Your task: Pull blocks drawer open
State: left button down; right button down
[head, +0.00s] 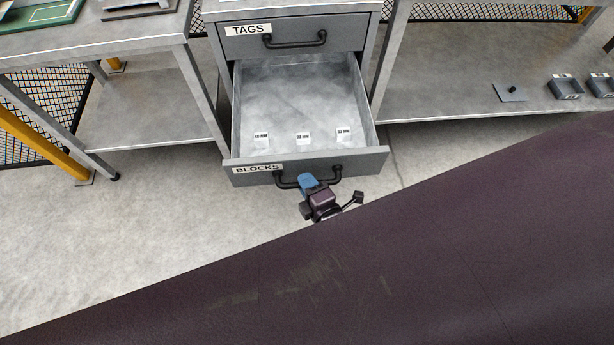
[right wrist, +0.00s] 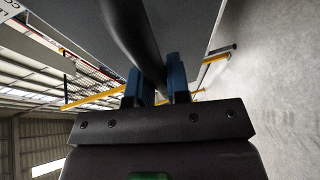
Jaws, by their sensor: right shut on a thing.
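The blocks drawer (head: 250,172) is the lower drawer of a grey cabinet and stands well open, its inside in view. Three small white labelled patches lie on its floor near the front. Its dark bar handle (head: 343,170) is on the front panel. My right gripper (head: 306,181) is at the handle, with its blue fingers at the bar. In the right wrist view the two blue fingers (right wrist: 158,86) are on either side of the dark handle bar (right wrist: 140,35), shut on it. My left gripper is not in view.
The tags drawer (head: 345,35) above is closed. A workbench (head: 120,50) stands at left and a shelf (head: 450,75) at right, with small grey trays (head: 565,87). A large dark surface fills the lower right. Bare floor lies in front of the drawer.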

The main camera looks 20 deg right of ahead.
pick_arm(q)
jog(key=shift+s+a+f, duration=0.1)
pick_arm(e)
jog(key=c, duration=1.1)
grip_release()
jog(key=shift+s, duration=0.3)
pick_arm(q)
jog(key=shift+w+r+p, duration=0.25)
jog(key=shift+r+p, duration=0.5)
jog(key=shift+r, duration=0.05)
pick_arm(e)
jog(key=v, duration=1)
jog(key=shift+s, duration=0.1)
